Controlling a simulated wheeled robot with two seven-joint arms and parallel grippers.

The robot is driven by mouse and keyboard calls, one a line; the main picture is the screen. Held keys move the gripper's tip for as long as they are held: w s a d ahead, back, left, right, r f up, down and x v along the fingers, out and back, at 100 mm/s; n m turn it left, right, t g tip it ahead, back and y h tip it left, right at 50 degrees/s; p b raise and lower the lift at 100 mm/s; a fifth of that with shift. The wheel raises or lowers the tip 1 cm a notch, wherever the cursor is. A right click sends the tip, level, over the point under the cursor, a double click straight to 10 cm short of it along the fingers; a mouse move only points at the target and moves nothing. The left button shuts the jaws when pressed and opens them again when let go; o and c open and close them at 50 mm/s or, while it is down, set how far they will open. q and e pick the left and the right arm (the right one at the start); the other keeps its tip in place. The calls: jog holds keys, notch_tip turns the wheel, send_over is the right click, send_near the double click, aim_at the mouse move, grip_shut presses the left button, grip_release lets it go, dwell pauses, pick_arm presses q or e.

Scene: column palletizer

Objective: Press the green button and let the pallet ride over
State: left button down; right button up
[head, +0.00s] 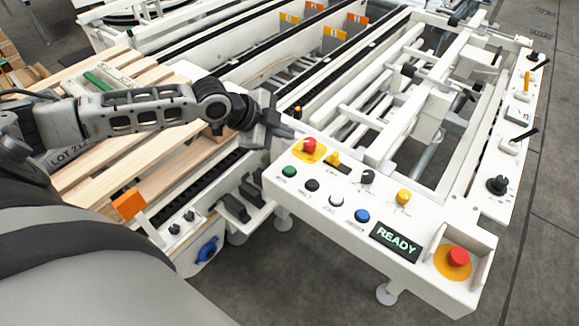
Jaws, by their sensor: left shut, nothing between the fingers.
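The white control panel (330,228) is at the centre right in the head view. Its green button (289,171) is at the left end of the front row. My left gripper (286,131) reaches in from the left and is shut and empty. Its tip is beyond and above the green button, apart from it in the picture. The wooden pallet (150,185) lies at the left, partly hidden under my left arm. A display (394,241) on the panel reads READY. My right gripper is not in view.
Black, white and blue (362,215) buttons continue the row. A red button (309,146) stands close to my gripper, and a larger red button (458,256) sits at the right end. White conveyor rails (345,75) run behind the panel. An orange flag (128,204) stands by the pallet.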

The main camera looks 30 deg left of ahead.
pick_arm(q)
jog(key=b, duration=0.8)
send_over(285, 170)
notch_tip(285, 170, down, 7)
jog(key=shift+f, duration=0.9)
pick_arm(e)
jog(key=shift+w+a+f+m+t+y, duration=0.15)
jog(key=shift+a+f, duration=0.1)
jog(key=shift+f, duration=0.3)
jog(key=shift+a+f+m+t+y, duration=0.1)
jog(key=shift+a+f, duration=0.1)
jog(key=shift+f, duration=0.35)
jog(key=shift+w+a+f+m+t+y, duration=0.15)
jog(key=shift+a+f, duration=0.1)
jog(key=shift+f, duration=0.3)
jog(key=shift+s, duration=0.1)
pick_arm(q)
jog(key=shift+f, duration=0.1)
jog(key=shift+f, duration=0.35)
